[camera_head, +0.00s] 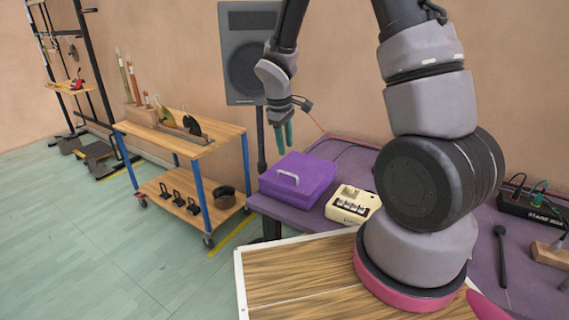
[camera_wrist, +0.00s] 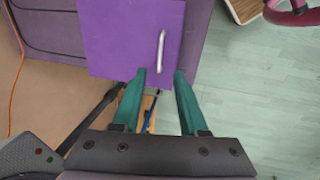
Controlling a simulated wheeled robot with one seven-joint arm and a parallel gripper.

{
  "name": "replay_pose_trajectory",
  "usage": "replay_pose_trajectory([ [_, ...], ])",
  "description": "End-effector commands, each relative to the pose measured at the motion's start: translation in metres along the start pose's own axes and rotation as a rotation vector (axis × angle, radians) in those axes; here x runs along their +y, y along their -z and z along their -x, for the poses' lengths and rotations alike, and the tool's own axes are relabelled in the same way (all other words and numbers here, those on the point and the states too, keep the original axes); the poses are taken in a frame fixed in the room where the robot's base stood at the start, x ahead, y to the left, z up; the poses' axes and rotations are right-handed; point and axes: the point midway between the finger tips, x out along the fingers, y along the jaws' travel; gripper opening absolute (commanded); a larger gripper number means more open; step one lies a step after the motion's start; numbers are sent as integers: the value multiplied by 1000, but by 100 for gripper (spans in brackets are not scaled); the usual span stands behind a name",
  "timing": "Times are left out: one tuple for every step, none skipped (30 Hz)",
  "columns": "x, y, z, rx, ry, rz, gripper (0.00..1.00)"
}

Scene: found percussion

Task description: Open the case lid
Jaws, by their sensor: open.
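The purple case (camera_head: 297,178) sits on the purple-covered table, and its lid is shut. The gripper's two green fingertips (camera_wrist: 162,76) lie either side of the picture position just below the handle. I cannot tell that they touch anything.
A cream pedal box (camera_head: 353,205) stands right of the case on the table (camera_head: 283,212). A speaker (camera_head: 247,55) on a stand is behind. A wooden cart (camera_head: 185,135) with blue legs stands left. A stage box (camera_head: 532,207) and a microphone (camera_head: 501,255) lie right.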

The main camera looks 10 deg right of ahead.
Motion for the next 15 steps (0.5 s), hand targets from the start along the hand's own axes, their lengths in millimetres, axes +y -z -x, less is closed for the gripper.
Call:
replay_pose_trajectory([
  [0, -1, -6, -3, 1, -1, 42],
  [0, -1, -10, -4, 1, -2, 42],
  [0, -1, -17, -4, 1, -1, 42],
  [0, -1, -22, -5, 2, -1, 42],
  [0, -1, -28, -4, 2, -1, 42],
  [0, -1, -36, -5, 2, -2, 42],
  [0, -1, -42, -4, 2, -2, 42],
  [-1, -2, -48, -5, 2, -3, 42],
  [-1, -1, -56, -4, 2, -2, 42],
  [-1, -1, -61, -4, 2, -2, 42],
  [0, -1, -66, -3, 1, -3, 42],
  [0, -1, -73, -4, 1, -3, 42],
  [0, -1, -78, -2, 1, -3, 42],
  [0, -1, -82, -2, 1, -3, 42],
  [0, -1, -87, -2, 0, -4, 42],
])
